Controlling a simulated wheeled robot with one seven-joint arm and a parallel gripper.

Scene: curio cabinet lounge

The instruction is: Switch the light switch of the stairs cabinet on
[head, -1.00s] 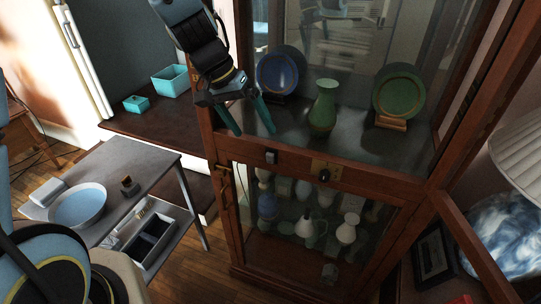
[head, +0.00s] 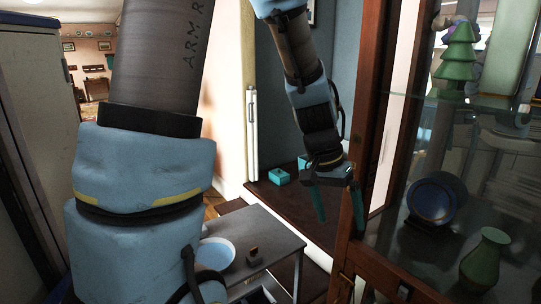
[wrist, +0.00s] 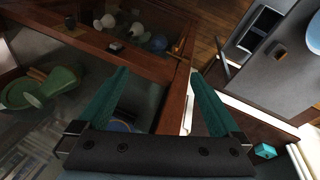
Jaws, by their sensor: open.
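The wood-and-glass cabinet (head: 372,262) stands at the right of the head view. In the head view the switch is at the bottom edge (head: 403,292), small and hard to make out. My gripper (head: 340,218) is open and empty, fingers pointing down, by the cabinet's left front post. In the wrist view its teal fingers (wrist: 158,78) straddle the cabinet's edge, apart from the switch.
Behind the glass are a blue plate (head: 436,200), a green vase (head: 485,258) and a green tree-shaped ornament (head: 458,60). A grey side table (head: 280,244) with a bowl (head: 215,253) stands left of the cabinet. Teal boxes (head: 279,177) sit on a dark shelf behind.

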